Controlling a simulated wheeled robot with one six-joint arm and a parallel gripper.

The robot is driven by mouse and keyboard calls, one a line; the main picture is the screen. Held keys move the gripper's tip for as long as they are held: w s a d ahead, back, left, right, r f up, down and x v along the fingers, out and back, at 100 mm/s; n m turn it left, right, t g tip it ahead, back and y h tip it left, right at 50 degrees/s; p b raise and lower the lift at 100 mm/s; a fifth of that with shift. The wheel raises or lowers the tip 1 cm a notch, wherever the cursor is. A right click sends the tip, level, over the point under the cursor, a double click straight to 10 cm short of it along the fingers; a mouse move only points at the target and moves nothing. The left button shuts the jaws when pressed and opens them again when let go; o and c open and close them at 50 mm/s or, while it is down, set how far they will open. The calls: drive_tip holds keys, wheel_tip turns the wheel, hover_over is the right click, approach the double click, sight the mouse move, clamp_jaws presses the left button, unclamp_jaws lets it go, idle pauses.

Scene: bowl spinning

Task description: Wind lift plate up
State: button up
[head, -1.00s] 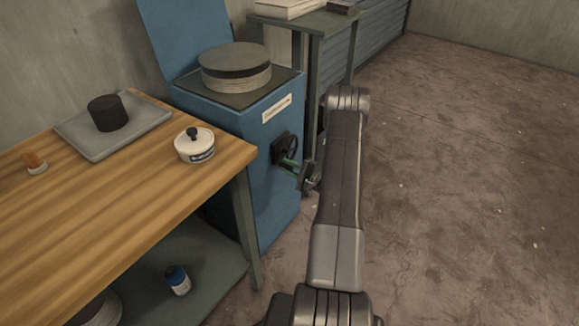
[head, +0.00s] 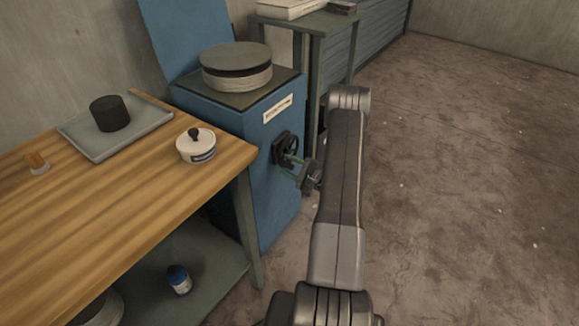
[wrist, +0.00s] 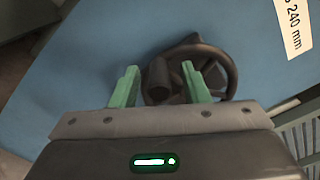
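The blue machine (head: 255,200) stands beyond the wooden bench. A round plate with a dark top (head: 236,57) sits on it above a pale ribbed band, with a dark strip between them. A dark handwheel (head: 285,148) is on its front face. In the wrist view the handwheel (wrist: 215,62) shows with a stubby knob (wrist: 158,76) sticking out towards me. My gripper (head: 290,167) is at the wheel. In the wrist view my gripper (wrist: 160,88) has its green fingers apart, one either side of the knob, with visible gaps. Finger contact with the wheel rim is unclear.
The wooden bench (head: 120,205) at left holds a grey tray (head: 150,118) with a dark cylinder (head: 110,113), a white lidded pot (head: 196,147) and a small brush-like item (head: 37,162). A blue bottle (head: 178,279) is on its lower shelf. Floor at right is clear.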

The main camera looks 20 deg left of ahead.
drive_tip(key=p+v, duration=0.1)
drive_tip(key=v, duration=1.3)
drive_tip(key=shift+a, duration=0.15)
drive_tip(key=b+x, duration=0.1)
drive_tip(key=x, duration=1.2)
drive_tip(key=shift+w+a, duration=0.15)
drive_tip(key=shift+a, duration=0.2)
